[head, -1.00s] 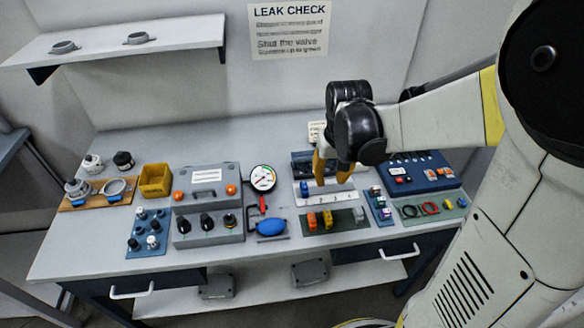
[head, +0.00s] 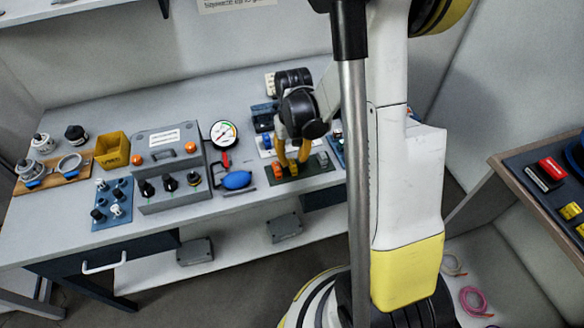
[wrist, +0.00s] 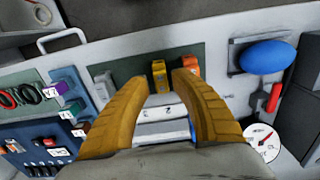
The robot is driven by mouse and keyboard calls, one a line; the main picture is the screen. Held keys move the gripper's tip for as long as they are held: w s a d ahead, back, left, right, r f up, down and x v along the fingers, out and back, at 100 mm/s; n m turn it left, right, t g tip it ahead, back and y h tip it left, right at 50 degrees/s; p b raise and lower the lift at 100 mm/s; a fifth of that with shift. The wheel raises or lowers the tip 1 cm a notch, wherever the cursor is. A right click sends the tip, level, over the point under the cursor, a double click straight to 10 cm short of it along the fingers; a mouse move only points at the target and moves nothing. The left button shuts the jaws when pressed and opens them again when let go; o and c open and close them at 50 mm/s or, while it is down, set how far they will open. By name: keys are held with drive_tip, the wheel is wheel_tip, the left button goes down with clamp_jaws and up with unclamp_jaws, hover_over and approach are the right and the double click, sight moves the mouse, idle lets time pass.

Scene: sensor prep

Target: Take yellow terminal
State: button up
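The yellow terminal (wrist: 159,76) is a small upright block on a dark green mat (wrist: 220,62). In the head view the yellow terminal (head: 293,168) shows just below my fingertips. An orange terminal (wrist: 187,66) stands close beside it, and a grey terminal (wrist: 104,84) stands apart on the same mat. My gripper (head: 293,159) is open, with its two yellow fingers pointing down over the mat. In the wrist view my gripper (wrist: 160,79) has the yellow terminal between its fingertips in the picture. I cannot tell whether the tips are level with it.
A white numbered strip (wrist: 165,114) lies beside the mat. A blue bulb (head: 237,180) and a gauge (head: 223,135) are to the left. A grey valve box (head: 168,165) stands further left. A second table (head: 530,180) holds red and yellow parts at right.

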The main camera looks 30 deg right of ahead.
wheel_tip(320, 180, down, 3)
drive_tip(key=shift+r+b, duration=0.1)
drive_tip(key=shift+b, duration=0.3)
clamp_jaws()
drive_tip(key=shift+r, duration=0.1)
drive_tip(key=r+p, duration=0.2)
drive_tip(key=r, duration=0.1)
drive_tip(key=s+r+p, duration=0.1)
drive_tip(key=r, duration=0.1)
drive_tip(key=shift+d, duration=0.35)
drive_tip(key=s+d+r+p, duration=0.3)
drive_tip(key=s+d+r, duration=0.3)
drive_tip(key=s, duration=0.2)
drive_tip(key=shift+s, duration=0.25)
